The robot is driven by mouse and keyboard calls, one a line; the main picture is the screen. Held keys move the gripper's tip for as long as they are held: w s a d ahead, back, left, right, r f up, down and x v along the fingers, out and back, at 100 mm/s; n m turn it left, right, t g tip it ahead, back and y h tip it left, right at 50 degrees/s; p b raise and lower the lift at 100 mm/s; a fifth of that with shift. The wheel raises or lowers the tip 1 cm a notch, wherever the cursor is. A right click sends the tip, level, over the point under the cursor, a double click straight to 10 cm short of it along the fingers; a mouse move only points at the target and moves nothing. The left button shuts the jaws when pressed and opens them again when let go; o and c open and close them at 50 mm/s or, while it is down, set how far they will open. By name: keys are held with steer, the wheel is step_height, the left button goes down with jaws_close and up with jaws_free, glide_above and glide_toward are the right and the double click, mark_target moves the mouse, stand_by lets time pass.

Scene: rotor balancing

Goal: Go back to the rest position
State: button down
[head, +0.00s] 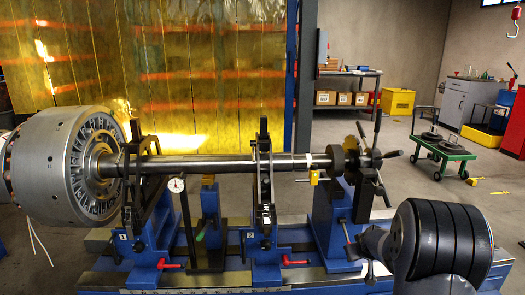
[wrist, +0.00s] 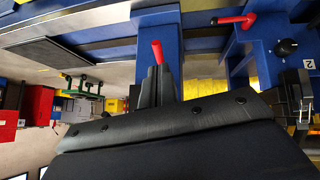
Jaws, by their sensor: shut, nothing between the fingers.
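My gripper (wrist: 155,78) shows in the wrist view as dark fingers rising above a black padded cover. Its fingers are together with nothing between them. A red lever (wrist: 157,52) shows just beyond the fingertips; I cannot tell its distance from them. In the head view, part of my arm fills the lower right, and I cannot make out the gripper there. The rotor (head: 75,165), with a large grey drum and a long steel shaft (head: 215,166), lies level across the blue stands of the balancing machine.
Blue stands 1 (head: 150,235) and 2 (head: 263,250) carry red levers. A dial gauge (head: 177,185) stands near the drum. A green cart (head: 440,150) is at the right. A grey cabinet (head: 466,100) and a workbench (head: 348,75) stand behind. Floor between machine and cart is mostly open.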

steer(key=w+r+b+x, duration=0.1)
steer(key=b+x, duration=0.1)
steer(key=x, duration=0.7)
steer(key=shift+w+b, duration=0.3)
steer(key=shift+w, duration=0.1)
steer(key=shift+d+f, duration=0.1)
